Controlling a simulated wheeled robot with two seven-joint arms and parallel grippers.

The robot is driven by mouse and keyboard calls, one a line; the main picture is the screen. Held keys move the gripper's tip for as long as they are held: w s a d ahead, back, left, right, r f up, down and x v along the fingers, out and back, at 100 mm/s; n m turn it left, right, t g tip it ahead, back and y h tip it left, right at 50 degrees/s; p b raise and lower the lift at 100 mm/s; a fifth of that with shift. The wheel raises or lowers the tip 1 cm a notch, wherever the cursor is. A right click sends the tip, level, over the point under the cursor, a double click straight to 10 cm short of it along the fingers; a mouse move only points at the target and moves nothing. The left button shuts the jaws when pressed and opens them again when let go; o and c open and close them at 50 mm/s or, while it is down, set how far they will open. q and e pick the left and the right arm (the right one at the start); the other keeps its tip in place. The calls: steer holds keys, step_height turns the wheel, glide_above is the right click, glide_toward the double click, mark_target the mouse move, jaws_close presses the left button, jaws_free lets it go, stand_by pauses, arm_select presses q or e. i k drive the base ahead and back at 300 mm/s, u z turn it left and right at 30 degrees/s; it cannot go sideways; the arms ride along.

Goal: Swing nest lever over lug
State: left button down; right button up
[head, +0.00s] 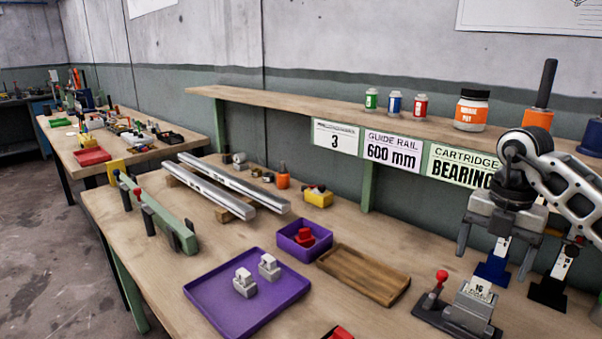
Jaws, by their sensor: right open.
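The nest (472,307) is a grey metal block on a dark base plate at the lower right of the bench. The lever with a red ball knob (441,277) stands up at the left side of the nest. Which part is the lug I cannot tell at this size. My right gripper (495,266) hangs fingers down above and behind the nest, to the right of the red knob. Its two fingers are wide apart, with nothing seen held between them. My left gripper is out of view.
A brown wooden tray (364,275) lies left of the nest. A purple tray (213,304) holds two pale grey parts. A purple bin (288,243) holds a red part. Two metal rails (228,188) lie behind. A shelf (300,105) with jars runs above the bench.

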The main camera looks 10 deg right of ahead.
mark_target(436, 288)
steer(key=k, duration=1.5)
